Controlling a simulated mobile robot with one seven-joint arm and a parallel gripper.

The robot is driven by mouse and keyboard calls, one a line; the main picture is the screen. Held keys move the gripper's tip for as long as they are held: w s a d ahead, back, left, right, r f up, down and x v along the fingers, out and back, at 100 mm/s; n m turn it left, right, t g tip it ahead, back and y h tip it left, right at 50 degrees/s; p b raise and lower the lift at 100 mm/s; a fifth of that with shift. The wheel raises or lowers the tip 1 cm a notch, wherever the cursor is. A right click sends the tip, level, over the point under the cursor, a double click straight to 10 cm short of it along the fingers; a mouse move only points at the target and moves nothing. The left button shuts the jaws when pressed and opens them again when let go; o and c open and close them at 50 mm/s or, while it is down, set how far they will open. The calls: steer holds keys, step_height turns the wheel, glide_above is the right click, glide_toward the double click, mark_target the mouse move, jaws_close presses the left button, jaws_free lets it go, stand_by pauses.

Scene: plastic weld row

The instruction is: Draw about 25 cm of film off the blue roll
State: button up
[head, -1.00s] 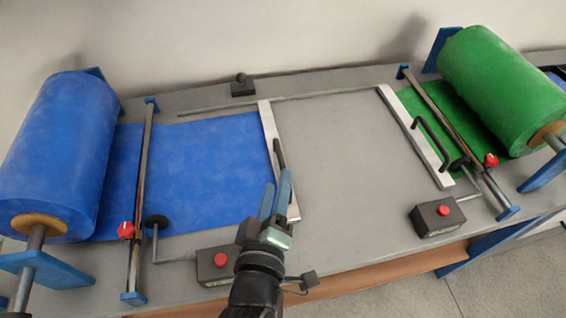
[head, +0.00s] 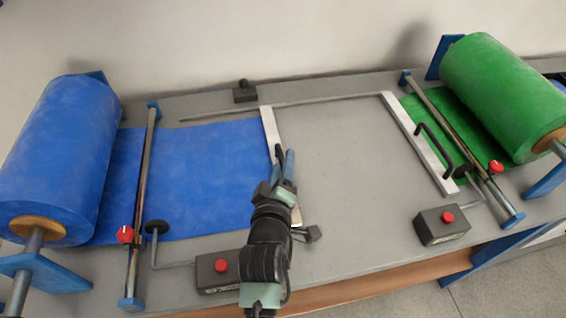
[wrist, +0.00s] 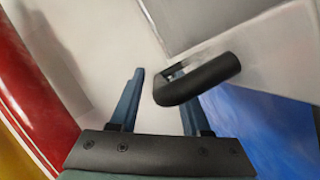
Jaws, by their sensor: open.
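The blue roll (head: 62,155) stands at the left on its stand. Its blue film (head: 205,175) lies flat on the bench, passes under a metal bar and ends at a pale clamp bar (head: 268,130). The clamp bar has a black handle (head: 279,155), which also shows large in the wrist view (wrist: 200,80). My gripper (head: 284,165) is open and close to this handle. In the wrist view the handle lies near the right finger and partly covers it. Whether the handle is between the fingers, I cannot tell.
A green roll (head: 503,95) with its own film and clamp bar (head: 415,140) is at the right. Bare grey bench (head: 345,180) lies between the two clamp bars. Boxes with red buttons (head: 216,268) (head: 441,225) sit at the front edge. A thin rail (head: 330,98) runs along the back.

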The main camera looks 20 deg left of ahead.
steer(key=shift+w+a, duration=0.1)
steer(key=shift+w, duration=0.3)
jaws_close()
steer(key=shift+f, duration=0.1)
stand_by(1.2)
